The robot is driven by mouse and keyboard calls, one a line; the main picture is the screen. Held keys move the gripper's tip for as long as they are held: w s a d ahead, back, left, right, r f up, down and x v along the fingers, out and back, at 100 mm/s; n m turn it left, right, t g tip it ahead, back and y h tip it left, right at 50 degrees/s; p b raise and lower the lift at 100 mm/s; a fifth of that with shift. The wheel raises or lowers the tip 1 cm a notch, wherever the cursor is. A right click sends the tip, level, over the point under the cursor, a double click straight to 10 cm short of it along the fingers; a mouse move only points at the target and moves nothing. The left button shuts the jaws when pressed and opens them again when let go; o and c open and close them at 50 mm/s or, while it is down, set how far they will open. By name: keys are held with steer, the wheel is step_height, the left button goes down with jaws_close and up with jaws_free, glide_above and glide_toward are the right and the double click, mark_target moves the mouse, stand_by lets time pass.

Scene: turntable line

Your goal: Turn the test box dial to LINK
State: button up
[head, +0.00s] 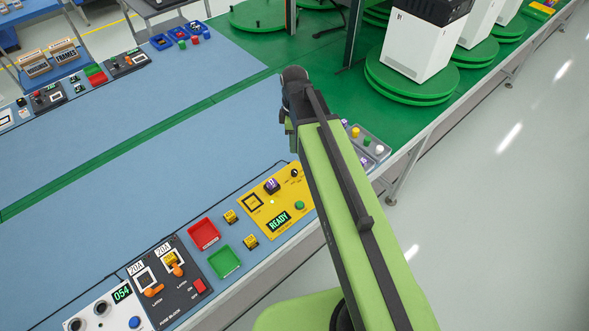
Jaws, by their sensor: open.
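The yellow test box (258,213) lies on the blue bench, left of my arm. A small black dial (295,173) sits near its upper right corner, close to my arm's edge. The marks around it are too small to read, so I cannot tell its setting. My arm's green link crosses the view to a dark joint above the box. My gripper's fingers are hidden.
A red tray (204,234), a green tray (224,262) and two small yellow blocks stand left of the box. A dark fuse block panel (168,283) lies farther left. A grey button panel (371,147) is partly behind my arm. The bench's middle is clear.

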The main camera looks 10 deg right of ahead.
mark_target(294, 171)
step_height(294, 171, down, 17)
steer(key=b, duration=1.6)
steer(key=shift+r, duration=0.1)
steer(key=shift+r, duration=0.1)
jaws_close()
